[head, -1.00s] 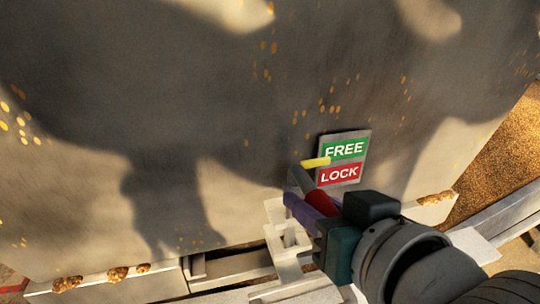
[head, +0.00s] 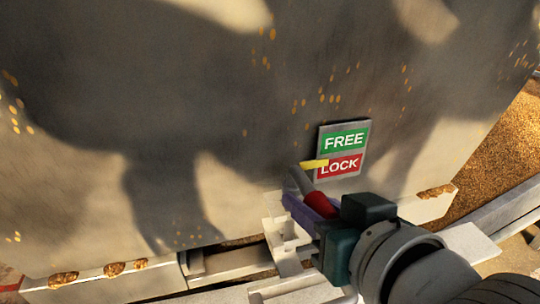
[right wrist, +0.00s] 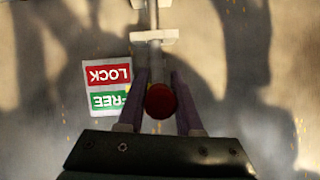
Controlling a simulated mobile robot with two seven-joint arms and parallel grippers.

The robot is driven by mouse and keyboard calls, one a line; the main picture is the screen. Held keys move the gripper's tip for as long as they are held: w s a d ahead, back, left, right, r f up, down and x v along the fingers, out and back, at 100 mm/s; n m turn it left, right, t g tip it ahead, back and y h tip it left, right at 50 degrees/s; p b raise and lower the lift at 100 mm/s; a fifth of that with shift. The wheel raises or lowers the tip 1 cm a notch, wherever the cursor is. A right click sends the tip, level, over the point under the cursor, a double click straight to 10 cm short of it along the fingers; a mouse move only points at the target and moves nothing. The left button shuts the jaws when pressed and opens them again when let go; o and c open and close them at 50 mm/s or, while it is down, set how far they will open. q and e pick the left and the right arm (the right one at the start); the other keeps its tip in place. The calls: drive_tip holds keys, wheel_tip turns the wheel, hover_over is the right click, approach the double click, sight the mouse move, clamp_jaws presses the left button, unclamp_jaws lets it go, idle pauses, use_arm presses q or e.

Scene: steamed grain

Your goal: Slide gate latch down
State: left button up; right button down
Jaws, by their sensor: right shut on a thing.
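The gate latch has a red handle (head: 320,204), a grey rod and a yellow pointer (head: 314,163). The pointer lies at the upper left part of the red LOCK field on the sign plate (head: 342,150), just below the green FREE field. My right gripper (head: 302,208) has purple fingers and is shut on the red handle. In the right wrist view the round red handle end (right wrist: 160,101) sits between the two fingers, and the sign (right wrist: 107,86) shows upside down at left. The fingers hide part of the handle. My left gripper is not in view.
The sign is on a large grey wall (head: 230,120) with shadows across it. A pale bracket (head: 283,232) stands below the latch. Pale beams (head: 225,265) run along the wall's foot. Brown grain (head: 505,140) lies at right.

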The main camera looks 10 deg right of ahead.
drive_tip(key=shift+s+a+f, duration=0.1)
drive_tip(key=shift+a+f, duration=0.1)
drive_tip(key=shift+f, duration=0.35)
drive_tip(key=shift+d+f+b, duration=0.15)
drive_tip(key=shift+f+b, duration=0.45)
drive_tip(key=shift+b, duration=0.1)
drive_tip(key=shift+c, duration=2.4)
unclamp_jaws()
drive_tip(key=shift+r, duration=0.1)
